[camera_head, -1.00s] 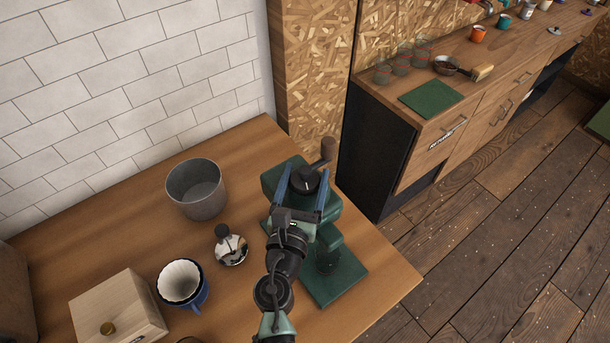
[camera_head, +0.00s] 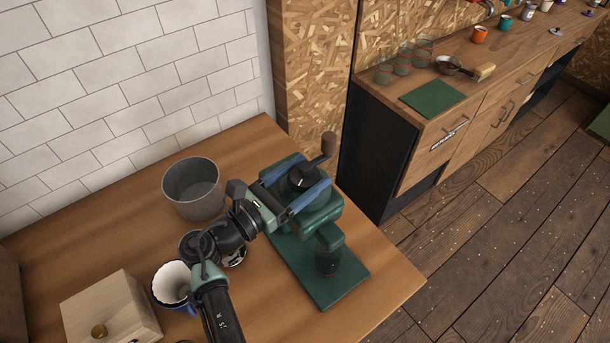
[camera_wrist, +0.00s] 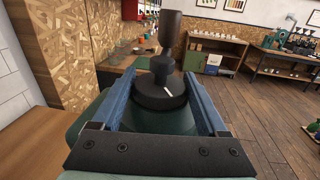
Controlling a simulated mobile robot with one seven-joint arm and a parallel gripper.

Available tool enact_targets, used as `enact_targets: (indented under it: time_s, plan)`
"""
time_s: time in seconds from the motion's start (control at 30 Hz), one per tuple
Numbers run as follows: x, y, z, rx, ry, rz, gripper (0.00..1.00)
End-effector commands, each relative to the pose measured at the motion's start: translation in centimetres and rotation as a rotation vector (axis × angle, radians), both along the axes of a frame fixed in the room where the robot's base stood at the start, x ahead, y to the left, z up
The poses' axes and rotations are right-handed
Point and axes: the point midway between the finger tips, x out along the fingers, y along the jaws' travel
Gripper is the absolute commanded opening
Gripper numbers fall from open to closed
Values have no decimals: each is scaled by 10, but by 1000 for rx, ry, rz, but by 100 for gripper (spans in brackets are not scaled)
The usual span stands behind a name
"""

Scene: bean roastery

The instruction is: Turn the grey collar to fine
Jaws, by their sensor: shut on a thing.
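The grey collar (camera_head: 302,178) is a dark round ring on top of the green grinder (camera_head: 322,217), under its crank. In the wrist view the collar (camera_wrist: 158,97) carries a white line on its top, slanting up and left. My gripper (camera_head: 304,180) reaches in from the lower left and is shut on the collar, one blue finger on each side. The wrist view also shows my gripper (camera_wrist: 160,90) straddling the collar. The finger contacts and any fine or coarse markings are not clearly visible.
A grey canister (camera_head: 193,188), a blue-white cup (camera_head: 171,283) and a wooden box (camera_head: 108,310) stand to the left. My arm partly hides a metal item. The table (camera_head: 385,285) is clear right of the grinder.

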Motion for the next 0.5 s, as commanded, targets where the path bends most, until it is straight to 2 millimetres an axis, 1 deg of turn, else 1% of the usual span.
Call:
enact_targets:
  time_s: [0.47, 0.5]
  plan:
    - [0, 0, -1, 1, 1, -12, 21]
    - [0, 0, -1, 1, 1, -12, 84]
